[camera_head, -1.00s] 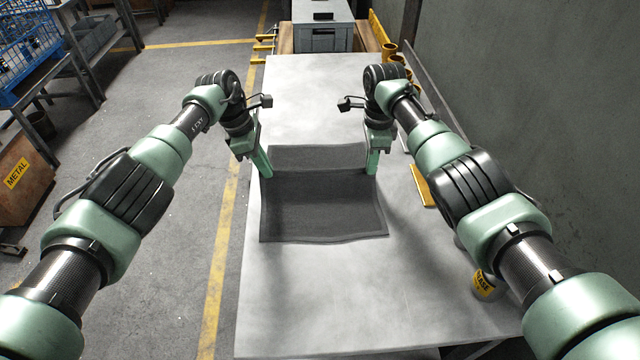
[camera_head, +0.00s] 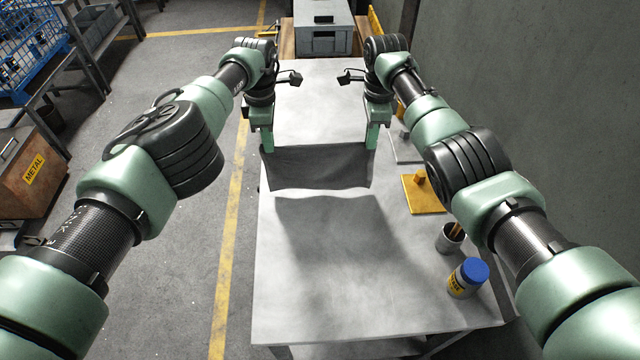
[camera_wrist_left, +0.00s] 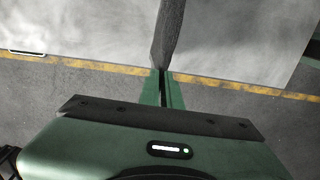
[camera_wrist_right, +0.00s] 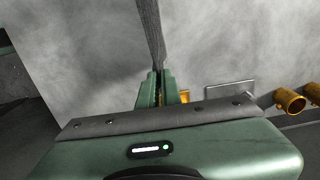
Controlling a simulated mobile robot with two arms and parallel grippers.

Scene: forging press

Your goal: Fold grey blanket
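The grey blanket (camera_head: 315,168) hangs between my two grippers above the pale table (camera_head: 330,290), and a wide shadow falls on the table below it. My left gripper (camera_head: 267,143) is shut on its left upper corner, and my right gripper (camera_head: 372,138) on its right upper corner. In the left wrist view the blanket (camera_wrist_left: 169,35) shows as a narrow strip coming out of the closed fingers (camera_wrist_left: 162,88). The right wrist view shows the same strip of blanket (camera_wrist_right: 151,30) at the fingers (camera_wrist_right: 155,88). I cannot tell whether its lower edge touches the table.
On the table's right side are a yellow block-like piece (camera_head: 424,195), a grey cup (camera_head: 448,238) and a blue-lidded jar (camera_head: 468,278). A grey case (camera_head: 323,40) stands at the far end. A wall (camera_head: 540,120) runs along the right. The table's near part is clear.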

